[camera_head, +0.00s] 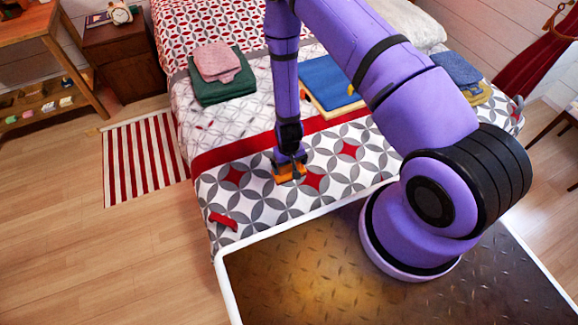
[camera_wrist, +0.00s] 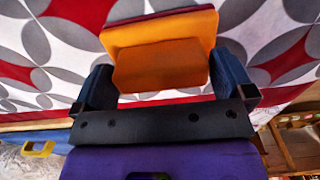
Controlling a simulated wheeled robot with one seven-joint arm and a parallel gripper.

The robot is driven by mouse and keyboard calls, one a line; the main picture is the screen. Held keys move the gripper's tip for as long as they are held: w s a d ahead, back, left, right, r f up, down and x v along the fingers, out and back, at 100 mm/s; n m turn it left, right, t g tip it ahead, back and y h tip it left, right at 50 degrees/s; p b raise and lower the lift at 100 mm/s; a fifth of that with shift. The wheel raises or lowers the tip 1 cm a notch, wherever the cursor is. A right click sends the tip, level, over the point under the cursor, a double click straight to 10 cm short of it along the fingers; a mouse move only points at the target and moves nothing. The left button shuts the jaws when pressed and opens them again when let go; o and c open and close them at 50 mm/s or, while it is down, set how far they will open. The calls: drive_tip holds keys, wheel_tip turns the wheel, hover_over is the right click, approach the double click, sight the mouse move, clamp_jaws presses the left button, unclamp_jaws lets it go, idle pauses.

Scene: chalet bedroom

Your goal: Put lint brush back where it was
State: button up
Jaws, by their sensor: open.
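An orange, flat-faced object (camera_head: 290,172) with a dark red edge, which looks like the lint brush, is at my gripper on the patterned bed. In the wrist view the orange object (camera_wrist: 160,66) is between and just beyond my two open dark fingers, with gaps on both sides. My gripper (camera_head: 289,160) points down over the bed's near part; its fingers also show in the wrist view (camera_wrist: 165,88). Whether the object touches the bed is hard to tell.
Pink and green folded cloths (camera_head: 217,75), a blue folded cloth (camera_head: 325,80) with a small yellow item (camera_head: 352,90), and another blue and yellow stack (camera_head: 460,75) lie across the bed (camera_head: 235,205). A striped rug (camera_head: 147,158) lies left. A nightstand (camera_head: 120,50) stands behind.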

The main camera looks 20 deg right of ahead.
wheel_tip(320, 180, up, 10)
drive_tip(key=shift+r, duration=0.2)
drive_tip(key=shift+r, duration=0.1)
wheel_tip(320, 180, up, 34)
drive_tip(key=w+d+t, duration=0.1)
drive_tip(key=d+t, duration=0.1)
drive_tip(key=t, duration=0.1)
drive_tip(key=s+d+r+t, duration=0.1)
drive_tip(key=s+d+r, duration=0.1)
drive_tip(key=s+r, duration=0.8)
drive_tip(key=s+d+r+t, duration=0.1)
drive_tip(key=s+d+r, duration=0.2)
drive_tip(key=s+r, duration=0.7)
drive_tip(key=shift+s, duration=1.05)
